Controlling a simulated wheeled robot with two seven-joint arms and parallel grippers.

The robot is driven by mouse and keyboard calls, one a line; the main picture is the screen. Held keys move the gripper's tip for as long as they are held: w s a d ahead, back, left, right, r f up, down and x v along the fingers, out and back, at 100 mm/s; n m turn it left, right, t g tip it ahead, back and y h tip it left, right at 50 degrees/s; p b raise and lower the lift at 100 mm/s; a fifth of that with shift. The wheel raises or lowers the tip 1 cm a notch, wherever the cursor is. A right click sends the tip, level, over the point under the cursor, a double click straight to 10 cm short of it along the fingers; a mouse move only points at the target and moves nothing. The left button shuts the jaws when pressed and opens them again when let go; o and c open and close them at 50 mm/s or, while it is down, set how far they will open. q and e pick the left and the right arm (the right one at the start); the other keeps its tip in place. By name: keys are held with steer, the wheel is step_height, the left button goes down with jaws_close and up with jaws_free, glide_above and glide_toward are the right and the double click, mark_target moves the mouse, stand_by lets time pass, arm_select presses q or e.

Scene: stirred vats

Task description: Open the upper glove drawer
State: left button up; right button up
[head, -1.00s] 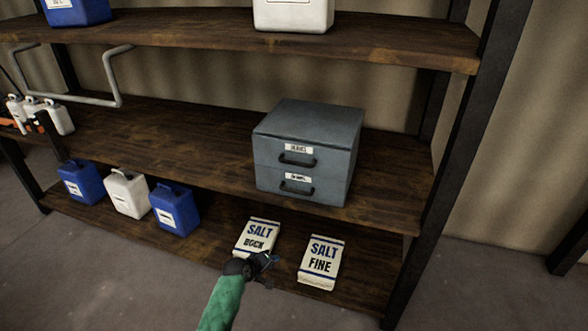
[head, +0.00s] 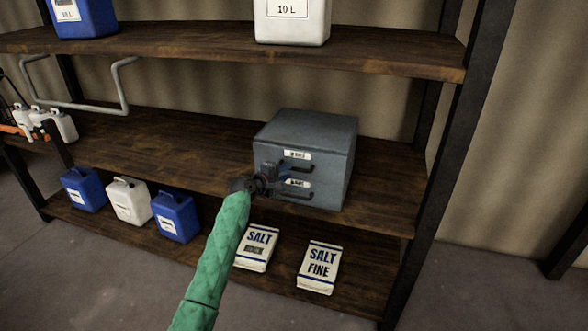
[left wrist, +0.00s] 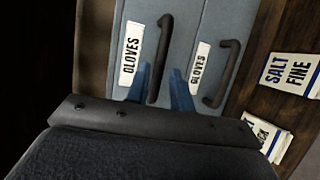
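A grey two-drawer cabinet (head: 325,160) stands on the middle shelf. The upper drawer's dark handle (head: 304,168) shows beside its white label; the lower drawer's handle (head: 298,197) is partly covered by my gripper. In the left wrist view, turned sideways, both labels read GLOVES; the upper handle (left wrist: 164,50) is at left, the lower handle (left wrist: 228,70) at right. My left gripper (head: 282,173) is in front of the drawers. Its blue fingers (left wrist: 161,80) are apart, one each side of the upper handle's near end. Whether they touch it I cannot tell. My right gripper is out of view.
Salt bags, including SALT FINE (head: 320,268), lie on the bottom shelf beside blue and white canisters (head: 130,200). The upper shelf (head: 400,55) overhangs the cabinet. A dark rack post (head: 450,140) stands right.

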mark_target(293, 169)
arm_select(q)
steer(key=shift+p+x, duration=0.55)
steer(key=shift+x, duration=2)
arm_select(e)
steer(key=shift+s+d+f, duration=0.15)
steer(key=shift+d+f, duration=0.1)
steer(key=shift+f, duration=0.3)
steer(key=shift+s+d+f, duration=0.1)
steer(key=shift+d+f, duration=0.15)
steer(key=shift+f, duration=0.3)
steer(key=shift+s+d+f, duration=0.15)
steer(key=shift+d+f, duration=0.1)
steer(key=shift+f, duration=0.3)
arm_select(q)
steer(key=shift+c, duration=0.2)
jaws_close()
